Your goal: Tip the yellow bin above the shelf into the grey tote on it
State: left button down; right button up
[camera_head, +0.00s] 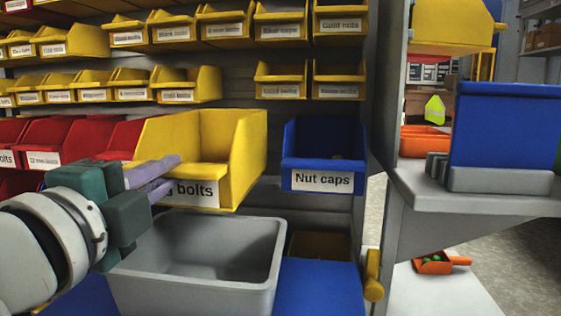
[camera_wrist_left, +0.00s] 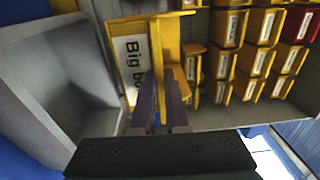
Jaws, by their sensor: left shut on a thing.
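The large yellow bin (camera_head: 235,170) with a label ending in "bolts" is about upright, just above and behind the grey tote (camera_head: 262,268). In the left wrist view the bin's label (camera_wrist_left: 132,70) reads "Big b…" before a finger covers it. My left gripper (camera_head: 158,178) is shut on the bin's wall at its front left. Its two fingers (camera_wrist_left: 165,105) pinch that wall in the left wrist view. The tote (camera_wrist_left: 50,85) stands open on the blue shelf (camera_head: 318,290), and its visible inside is empty. The bin's contents are hidden. My right gripper is not in view.
A blue "Nut caps" bin (camera_head: 323,155) is close to the right of the yellow bin. Red bins (camera_head: 50,140) are to its left, and rows of small yellow bins (camera_head: 185,82) are above. A grey post and ledge (camera_head: 480,197) bound the right side.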

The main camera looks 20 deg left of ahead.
pick_arm(q)
jog(key=p+v, duration=0.1)
jog(key=v, duration=1.4)
jog(key=shift+s+r+p, duration=0.3)
jog(key=shift+r+p, duration=0.05)
jog(key=shift+p, duration=0.05)
jog(key=shift+d+r, duration=0.1)
jog(key=shift+r, duration=0.05)
